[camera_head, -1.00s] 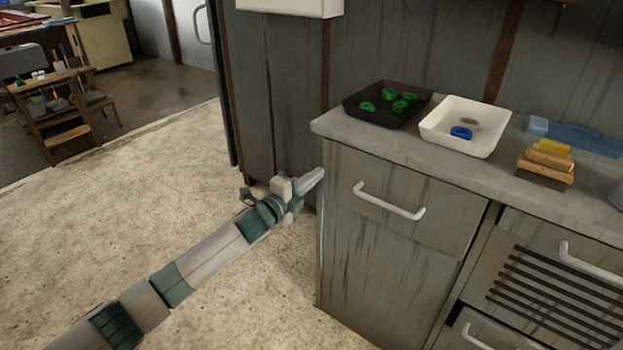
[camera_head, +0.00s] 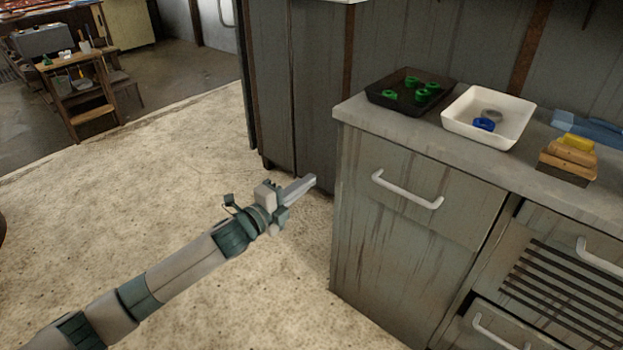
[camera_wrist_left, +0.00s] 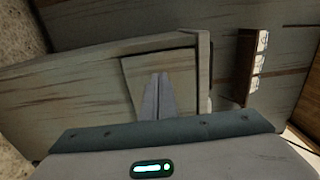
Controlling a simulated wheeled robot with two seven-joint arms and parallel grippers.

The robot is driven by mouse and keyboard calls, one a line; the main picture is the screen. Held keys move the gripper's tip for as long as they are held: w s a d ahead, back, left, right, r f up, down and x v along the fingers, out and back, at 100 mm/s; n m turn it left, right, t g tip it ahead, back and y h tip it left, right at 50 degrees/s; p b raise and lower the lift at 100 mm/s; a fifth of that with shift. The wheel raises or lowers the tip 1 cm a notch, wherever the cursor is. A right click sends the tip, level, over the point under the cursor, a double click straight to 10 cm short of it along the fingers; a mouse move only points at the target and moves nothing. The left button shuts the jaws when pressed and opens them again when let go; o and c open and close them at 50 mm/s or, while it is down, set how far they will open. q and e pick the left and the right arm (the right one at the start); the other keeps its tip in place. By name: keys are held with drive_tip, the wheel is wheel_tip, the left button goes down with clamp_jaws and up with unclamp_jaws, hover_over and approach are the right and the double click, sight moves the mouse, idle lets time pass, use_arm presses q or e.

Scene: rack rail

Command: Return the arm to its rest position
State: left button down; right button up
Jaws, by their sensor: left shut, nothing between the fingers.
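My left arm comes in from the lower left of the head view, stretched out over the floor. Its gripper (camera_head: 312,181) is shut and empty, left of the grey cabinet (camera_head: 400,235) and apart from it in the picture. In the left wrist view the two fingers (camera_wrist_left: 157,76) lie together, with the cabinet's wooden panels beyond them. My right gripper does not show in any view.
On the counter (camera_head: 360,115) stand a black tray (camera_head: 385,101) with several green rings and a white tray (camera_head: 508,141) with a blue ring and a grey one. Open floor (camera_head: 130,210) lies to the left.

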use_arm(q)
drive_tip(key=shift+s, duration=0.1)
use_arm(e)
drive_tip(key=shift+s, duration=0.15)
use_arm(q)
drive_tip(key=s+a+f+n+g+y, duration=0.3)
drive_tip(key=s+f+n+y, duration=0.3)
drive_tip(key=s+f+n, duration=1.05)
drive_tip(key=s+a+f+n+g+y, duration=0.1)
drive_tip(key=s+a+f+n+g, duration=0.2)
drive_tip(key=s, duration=0.7)
drive_tip(key=s+a+f+n+g+y, duration=0.1)
drive_tip(key=s+a+f+g, duration=0.3)
drive_tip(key=s, duration=0.6)
drive_tip(key=s+a+f+n+y, duration=0.1)
drive_tip(key=s+f+n, duration=0.3)
drive_tip(key=s, duration=0.6)
wheel_tip(320, 180, down, 18)
drive_tip(key=m+p, duration=0.1)
drive_tip(key=p, duration=1.1)
drive_tip(key=shift+r+m+t+p, duration=0.25)
drive_tip(key=shift+m+t+p, duration=0.05)
drive_tip(key=shift+m+t, duration=0.1)
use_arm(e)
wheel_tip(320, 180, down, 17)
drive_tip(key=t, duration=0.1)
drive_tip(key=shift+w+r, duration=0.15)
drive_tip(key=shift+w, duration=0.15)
